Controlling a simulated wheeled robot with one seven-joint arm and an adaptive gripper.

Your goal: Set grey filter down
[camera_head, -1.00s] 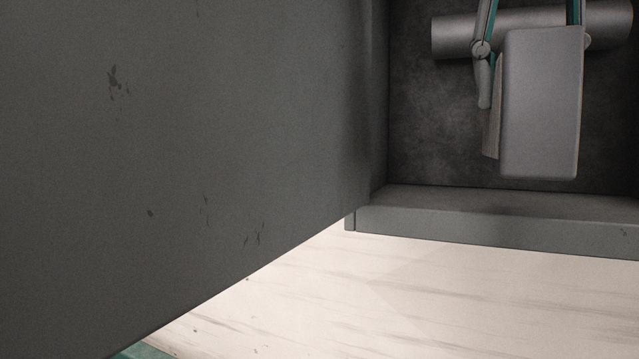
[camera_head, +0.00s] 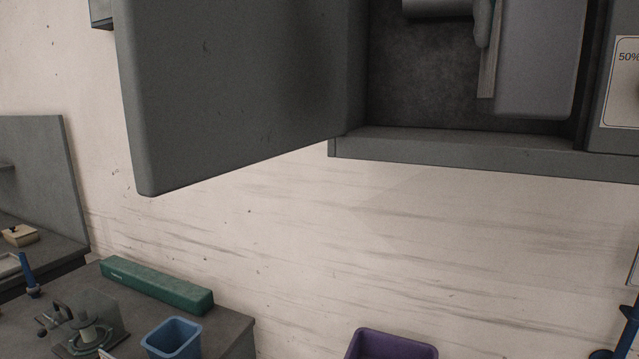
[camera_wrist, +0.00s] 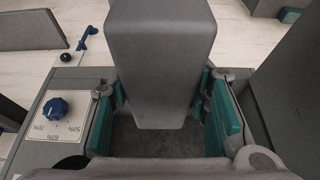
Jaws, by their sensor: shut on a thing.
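The grey filter (camera_head: 540,60) is a smooth, rounded grey block, at the top right of the head view in front of the open compartment (camera_head: 415,95) of a dark grey machine. A ribbed edge (camera_head: 488,60) shows along its left side. In the wrist view, my gripper (camera_wrist: 162,95) is shut on the grey filter (camera_wrist: 160,45), with teal pads on both sides of it. The filter's top is cut off in the head view. Whether its lower end touches the compartment cannot be told.
The machine's door (camera_head: 240,90) hangs open at left. A grey cylinder (camera_head: 437,7) shows inside. A dial panel (camera_wrist: 57,110) is beside the compartment. Below left is a workbench (camera_head: 230,335) with a green box (camera_head: 155,285) and a blue bin (camera_head: 172,338); a purple bin (camera_head: 390,345) is at the bottom.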

